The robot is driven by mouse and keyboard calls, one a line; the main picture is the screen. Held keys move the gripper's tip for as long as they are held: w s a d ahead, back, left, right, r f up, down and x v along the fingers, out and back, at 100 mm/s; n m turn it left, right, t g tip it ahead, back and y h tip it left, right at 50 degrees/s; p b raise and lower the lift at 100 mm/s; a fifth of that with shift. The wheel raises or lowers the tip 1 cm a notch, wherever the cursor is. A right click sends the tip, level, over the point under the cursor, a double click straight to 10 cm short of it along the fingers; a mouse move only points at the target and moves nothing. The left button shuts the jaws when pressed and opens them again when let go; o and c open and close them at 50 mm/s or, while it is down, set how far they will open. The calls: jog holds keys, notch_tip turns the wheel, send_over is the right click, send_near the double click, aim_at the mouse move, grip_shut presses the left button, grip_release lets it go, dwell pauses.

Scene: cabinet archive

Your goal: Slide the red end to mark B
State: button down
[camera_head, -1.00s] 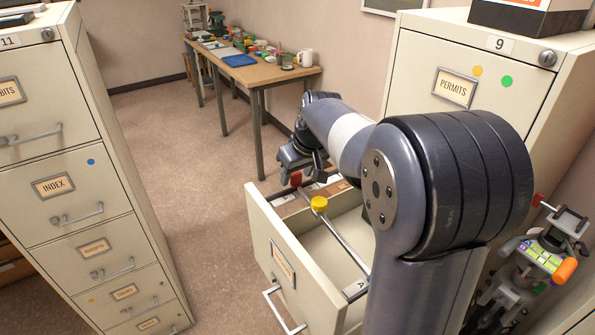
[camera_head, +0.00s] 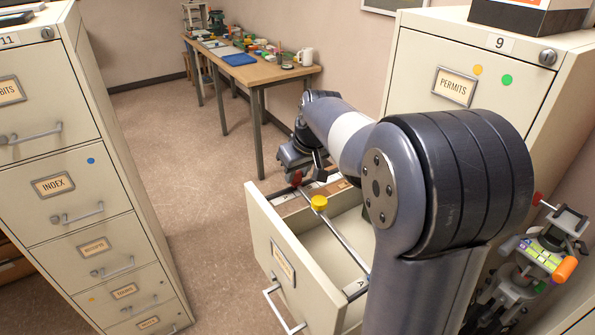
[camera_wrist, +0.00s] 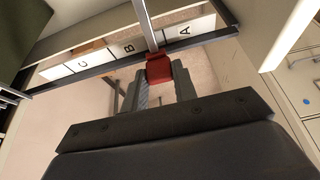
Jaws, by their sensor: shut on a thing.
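The red end (camera_wrist: 158,70) is a small red block on a metal rod (camera_wrist: 147,20). My gripper (camera_wrist: 160,84) is shut on it, one finger on each side. In the head view the red end (camera_head: 296,179) shows just under my gripper (camera_head: 300,173), at the open drawer (camera_head: 262,222). In the wrist view the rod crosses a strip of white labels between mark B (camera_wrist: 128,48) and mark A (camera_wrist: 185,30). Mark C (camera_wrist: 82,65) is further left.
The drawer belongs to the PERMITS cabinet (camera_head: 420,80) on the right. Another cabinet (camera_head: 75,185) stands at the left. Open carpet (camera_head: 190,160) lies between them. A wooden table (camera_head: 262,78) with small items stands at the back.

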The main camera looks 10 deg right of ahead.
jog(key=d, duration=0.1)
jog(key=w+d, duration=0.1)
jog(key=d, duration=0.3)
jog(key=shift+w+d, duration=0.15)
jog(key=shift+w, duration=0.2)
jog(key=c, duration=1.1)
grip_release()
jog(key=shift+r, duration=0.1)
jog(key=b+v, duration=0.1)
jog(key=v, duration=0.9)
jog(key=shift+s+r, duration=0.2)
jog(key=shift+r, duration=0.05)
